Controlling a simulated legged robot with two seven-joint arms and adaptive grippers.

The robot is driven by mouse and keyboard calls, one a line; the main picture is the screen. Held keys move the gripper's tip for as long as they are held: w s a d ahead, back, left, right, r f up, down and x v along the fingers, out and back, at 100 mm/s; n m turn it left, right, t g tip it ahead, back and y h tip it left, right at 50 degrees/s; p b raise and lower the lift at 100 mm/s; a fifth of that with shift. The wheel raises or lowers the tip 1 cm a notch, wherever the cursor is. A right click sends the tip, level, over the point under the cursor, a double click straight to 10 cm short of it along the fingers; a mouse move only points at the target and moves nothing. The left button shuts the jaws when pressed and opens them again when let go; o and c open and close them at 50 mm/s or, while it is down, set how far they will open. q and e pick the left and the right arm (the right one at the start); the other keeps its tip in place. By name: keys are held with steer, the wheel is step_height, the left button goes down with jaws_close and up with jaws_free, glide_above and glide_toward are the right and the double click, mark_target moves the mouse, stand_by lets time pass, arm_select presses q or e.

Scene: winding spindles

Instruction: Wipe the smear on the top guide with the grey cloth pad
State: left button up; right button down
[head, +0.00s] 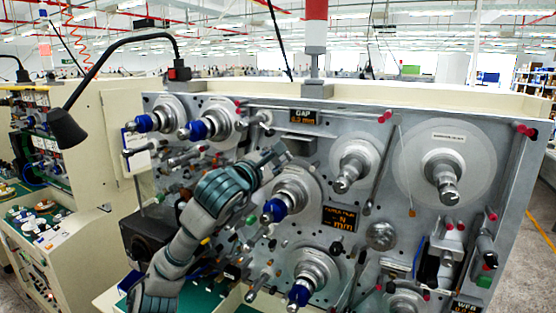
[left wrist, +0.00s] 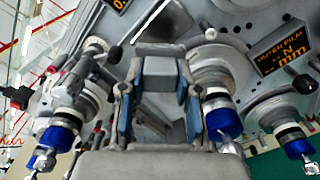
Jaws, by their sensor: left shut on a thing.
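My left gripper (head: 273,158) is raised in front of the grey machine panel, near its upper middle. In the left wrist view, the left gripper (left wrist: 157,92) is shut on a grey block-shaped pad (left wrist: 160,70), with a blue-lined finger on each side. The pad points toward the panel; I cannot tell whether it touches anything. I cannot tell for sure which part is the top guide, and I cannot make out a smear. My right gripper is not in view.
Several spindles with blue collars stick out around my left arm, one (head: 274,210) close to it. Larger reels (head: 446,165) are to the right. A GAP display (head: 304,117) sits above. A black lamp (head: 68,130) hangs at the left.

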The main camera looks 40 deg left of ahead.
arm_select(q)
steer(key=shift+s+d+r, duration=0.1)
steer(key=shift+d, duration=0.2)
steer(key=shift+s+d, duration=0.1)
steer(key=shift+a+v, duration=0.15)
steer(key=shift+v, duration=0.55)
steer(key=shift+a+v, duration=0.15)
steer(key=shift+v, duration=0.55)
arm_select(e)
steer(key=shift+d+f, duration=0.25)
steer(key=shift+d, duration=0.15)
arm_select(q)
steer(key=shift+d, duration=0.15)
